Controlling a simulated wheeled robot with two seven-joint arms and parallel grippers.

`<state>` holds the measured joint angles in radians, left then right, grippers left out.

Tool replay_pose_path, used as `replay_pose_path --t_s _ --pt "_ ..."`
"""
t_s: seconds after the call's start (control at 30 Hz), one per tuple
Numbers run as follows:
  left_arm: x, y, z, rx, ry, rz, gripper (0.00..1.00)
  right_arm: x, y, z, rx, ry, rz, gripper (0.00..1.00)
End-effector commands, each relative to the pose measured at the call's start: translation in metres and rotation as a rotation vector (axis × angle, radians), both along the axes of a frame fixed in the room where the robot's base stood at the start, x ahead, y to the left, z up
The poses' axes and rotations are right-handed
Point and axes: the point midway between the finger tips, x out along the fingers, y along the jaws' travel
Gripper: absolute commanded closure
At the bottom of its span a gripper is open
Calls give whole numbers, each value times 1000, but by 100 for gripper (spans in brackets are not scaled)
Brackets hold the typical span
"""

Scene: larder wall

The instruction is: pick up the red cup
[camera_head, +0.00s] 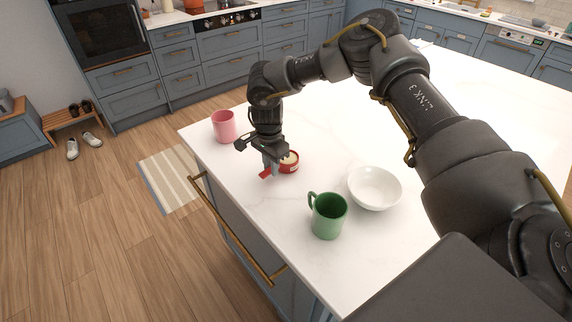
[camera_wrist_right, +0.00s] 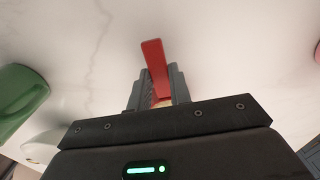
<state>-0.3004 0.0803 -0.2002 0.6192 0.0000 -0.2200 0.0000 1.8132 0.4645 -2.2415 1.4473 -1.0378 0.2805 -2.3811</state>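The red cup (camera_head: 291,165) is a small, low red vessel with a pale inside and a flat red handle, on the white counter in the head view. My right gripper (camera_head: 271,168) points down at its handle side and partly covers it. In the right wrist view the red handle (camera_wrist_right: 154,62) sticks out between the two fingers (camera_wrist_right: 160,92), which stand close against its sides. The cup's body is mostly hidden there behind the gripper. Whether its base touches the counter is hard to tell. My left gripper is not in view.
A pink cup (camera_head: 224,126) stands at the counter's far left corner. A green mug (camera_head: 328,217) and a white bowl (camera_head: 374,188) stand nearer, right of the red cup. The white counter (camera_head: 480,105) is mostly clear beyond my right arm. A brass rail (camera_head: 232,232) runs along its left side.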

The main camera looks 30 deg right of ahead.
Motion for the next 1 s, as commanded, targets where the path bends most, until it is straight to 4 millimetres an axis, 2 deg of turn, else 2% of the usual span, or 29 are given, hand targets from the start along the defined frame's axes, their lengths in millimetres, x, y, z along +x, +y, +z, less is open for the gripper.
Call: replay_pose_path --t_s 0.1,0.43,0.57,0.7,1.0 --pt "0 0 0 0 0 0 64 0 0 0 0 0 0 100" --pt "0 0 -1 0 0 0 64 0 0 1 0 -1 0 100" --pt "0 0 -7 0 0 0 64 1 0 8 2 -3 0 100" --pt "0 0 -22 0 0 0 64 2 1 28 3 -7 1 100" --pt "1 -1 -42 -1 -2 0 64 -57 19 92 3 -2 7 100"
